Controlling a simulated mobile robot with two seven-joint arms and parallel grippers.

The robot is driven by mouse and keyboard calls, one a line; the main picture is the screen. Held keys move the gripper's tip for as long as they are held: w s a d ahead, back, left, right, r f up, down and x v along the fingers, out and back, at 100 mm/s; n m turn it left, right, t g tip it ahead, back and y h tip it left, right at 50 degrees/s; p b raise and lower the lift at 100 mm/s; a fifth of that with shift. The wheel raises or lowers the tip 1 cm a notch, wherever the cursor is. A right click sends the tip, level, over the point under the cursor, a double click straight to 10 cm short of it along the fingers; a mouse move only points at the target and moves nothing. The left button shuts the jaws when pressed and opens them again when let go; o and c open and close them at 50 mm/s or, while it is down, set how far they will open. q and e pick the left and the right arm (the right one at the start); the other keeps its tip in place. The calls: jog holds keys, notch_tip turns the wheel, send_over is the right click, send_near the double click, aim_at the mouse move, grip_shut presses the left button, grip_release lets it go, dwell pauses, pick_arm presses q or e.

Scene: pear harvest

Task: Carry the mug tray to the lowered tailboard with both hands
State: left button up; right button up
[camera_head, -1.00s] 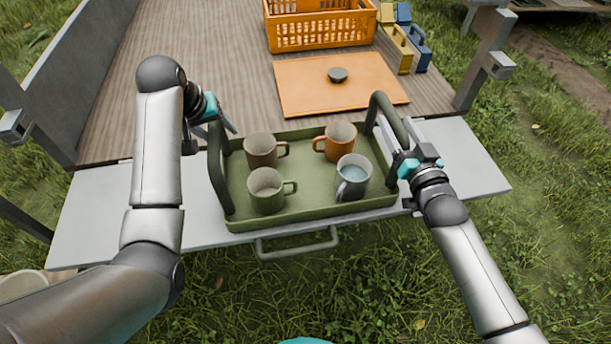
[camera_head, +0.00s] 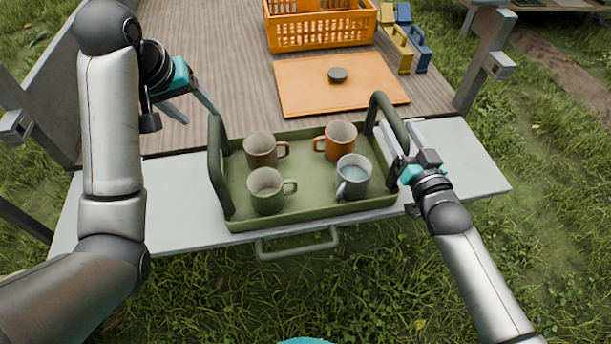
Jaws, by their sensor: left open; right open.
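The green mug tray (camera_head: 310,210) rests on the grey lowered tailboard (camera_head: 465,165), its front edge near the board's front edge. It has a raised handle at each end. On it stand a brown mug (camera_head: 261,151), an orange mug (camera_head: 341,143), a green mug (camera_head: 266,192) and a grey-blue mug (camera_head: 354,178), all upright. My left gripper (camera_head: 202,112) is open and empty, above and behind the tray's left handle (camera_head: 215,170), apart from it. My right gripper (camera_head: 398,143) is open at the right handle (camera_head: 388,120); whether it touches the handle I cannot tell.
On the wooden bed behind lie an orange board (camera_head: 310,85) with a dark round knob (camera_head: 337,75), an orange crate (camera_head: 320,30), and yellow (camera_head: 397,50) and blue (camera_head: 419,52) items. Posts stand at both sides. The tailboard is bare right of the tray.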

jog(key=v, duration=1)
jog(key=shift+s, duration=0.35)
jog(key=shift+d, duration=0.1)
pick_arm(q)
jog(key=s+a+r+p, duration=0.2)
jog(key=a+r+p, duration=0.1)
jog(key=p, duration=0.5)
jog(key=shift+p+v, duration=0.4)
jog(key=shift+v, duration=0.5)
pick_arm(e)
notch_tip(320, 180, up, 9)
jog(key=shift+f, duration=0.15)
pick_arm(q)
notch_tip(320, 180, up, 3)
jog(key=p, duration=0.2)
jog(key=shift+f+p, duration=0.2)
jog(key=shift+p, duration=0.1)
pick_arm(e)
jog(key=s+d, duration=0.3)
jog(key=s, duration=0.3)
jog(key=shift+d, duration=0.4)
jog(key=shift+s, duration=0.1)
